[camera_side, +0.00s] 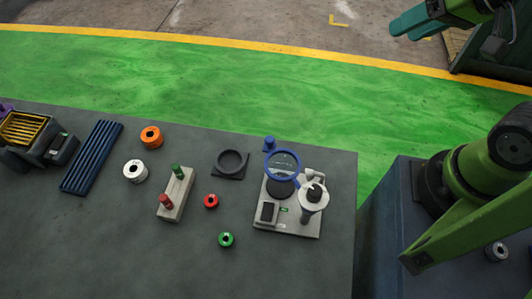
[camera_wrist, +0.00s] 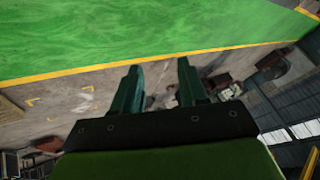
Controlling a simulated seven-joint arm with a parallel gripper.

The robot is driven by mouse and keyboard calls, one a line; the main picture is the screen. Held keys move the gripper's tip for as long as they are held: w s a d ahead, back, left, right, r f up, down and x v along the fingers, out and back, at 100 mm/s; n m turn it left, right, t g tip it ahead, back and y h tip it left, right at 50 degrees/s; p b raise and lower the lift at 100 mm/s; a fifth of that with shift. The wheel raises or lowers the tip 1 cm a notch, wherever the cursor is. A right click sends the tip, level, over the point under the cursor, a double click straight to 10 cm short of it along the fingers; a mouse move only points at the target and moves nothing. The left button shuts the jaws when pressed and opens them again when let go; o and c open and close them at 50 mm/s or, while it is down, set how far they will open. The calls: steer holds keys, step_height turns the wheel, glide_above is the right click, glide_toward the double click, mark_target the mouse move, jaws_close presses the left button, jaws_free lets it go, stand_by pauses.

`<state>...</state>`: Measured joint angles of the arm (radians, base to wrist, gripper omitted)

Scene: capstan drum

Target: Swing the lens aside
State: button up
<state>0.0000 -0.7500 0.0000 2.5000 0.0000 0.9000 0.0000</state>
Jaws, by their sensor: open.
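The lens is a blue ring with a clear middle (camera_side: 282,164). It stands over a dark round part (camera_side: 281,187) on a light grey base plate (camera_side: 298,226), by a blue knob (camera_side: 269,143) at the plate's back left. A white capstan drum (camera_side: 313,197) with a dark top stands on the plate's right side. My gripper (camera_side: 408,27) is at the top right of the side view, high and far from the lens. In the wrist view its two teal fingers (camera_wrist: 158,85) are apart with nothing between them. The lens is not in the wrist view.
Left of the plate are a dark ring holder (camera_side: 231,162), red (camera_side: 211,201) and green (camera_side: 226,240) spools, a block with pegs (camera_side: 174,195), white (camera_side: 135,171) and orange (camera_side: 152,136) spools, and a blue ribbed tray (camera_side: 92,157). The table's front is clear.

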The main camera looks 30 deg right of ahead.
steer(key=shift+o, duration=0.5)
steer(key=shift+a, duration=0.1)
steer(key=n+g+h, duration=0.2)
steer(key=n+g, duration=0.5)
steer(key=n, duration=0.9)
glide_above(269, 139)
step_height(269, 139, down, 6)
step_height(269, 139, down, 16)
steer(key=shift+f, duration=0.1)
jaws_close()
